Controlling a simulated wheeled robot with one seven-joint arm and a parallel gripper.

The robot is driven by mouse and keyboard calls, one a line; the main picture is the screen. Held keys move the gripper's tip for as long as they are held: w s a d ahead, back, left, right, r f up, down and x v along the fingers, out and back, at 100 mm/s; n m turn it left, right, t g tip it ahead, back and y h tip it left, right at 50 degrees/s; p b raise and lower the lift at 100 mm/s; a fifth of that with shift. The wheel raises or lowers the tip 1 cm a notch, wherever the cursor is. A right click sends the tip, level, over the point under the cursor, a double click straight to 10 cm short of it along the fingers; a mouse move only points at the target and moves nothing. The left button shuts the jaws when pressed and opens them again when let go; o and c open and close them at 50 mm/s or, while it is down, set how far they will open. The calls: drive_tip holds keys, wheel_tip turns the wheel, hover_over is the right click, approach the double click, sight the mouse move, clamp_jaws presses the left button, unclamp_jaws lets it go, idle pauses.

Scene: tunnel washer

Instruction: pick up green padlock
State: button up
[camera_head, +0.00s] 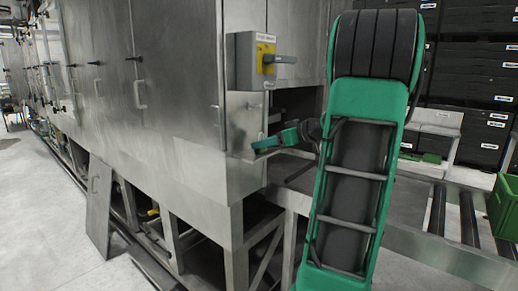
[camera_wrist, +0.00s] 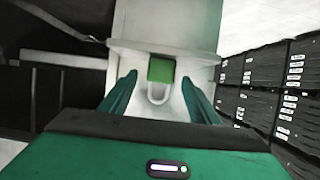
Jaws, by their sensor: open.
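The green padlock (camera_wrist: 161,69) shows in the wrist view as a small green block with a pale U-shaped shackle (camera_wrist: 158,94) on its lower side in the picture. It sits against a pale grey surface, ahead of my gripper (camera_wrist: 158,80). My gripper's two green fingers stand apart, one to each side of the padlock in the picture, with clear gaps. I cannot tell the depth left between fingertips and padlock. In the head view my gripper (camera_head: 262,146) reaches left beside the steel machine's corner. I cannot make out the padlock there.
The steel washer (camera_head: 180,100) fills the left, with a yellow-and-grey switch box (camera_head: 252,60) above my gripper. A roller conveyor (camera_head: 437,208) runs at the right, with a green crate (camera_head: 504,212) at its edge. Black stacked crates (camera_head: 475,70) stand behind.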

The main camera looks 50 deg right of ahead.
drive_tip(key=shift+w+f, duration=0.3)
drive_tip(key=shift+w, duration=0.35)
drive_tip(key=c, duration=1.2)
drive_tip(key=shift+r, duration=0.1)
drive_tip(key=shift+r, duration=0.55)
drive_tip(key=r, duration=0.1)
drive_tip(key=a+r, duration=0.1)
drive_tip(key=r, duration=0.1)
drive_tip(key=shift+a+r, duration=0.15)
drive_tip(key=shift+r, duration=0.1)
drive_tip(key=a+r, duration=0.2)
drive_tip(key=a, duration=0.1)
drive_tip(key=a+r, duration=0.2)
drive_tip(key=a, duration=0.2)
drive_tip(key=a+r, duration=0.2)
drive_tip(key=a, duration=0.1)
drive_tip(key=shift+s+a+r, duration=0.1)
drive_tip(key=shift+s+a, duration=0.05)
drive_tip(key=shift+a, duration=0.15)
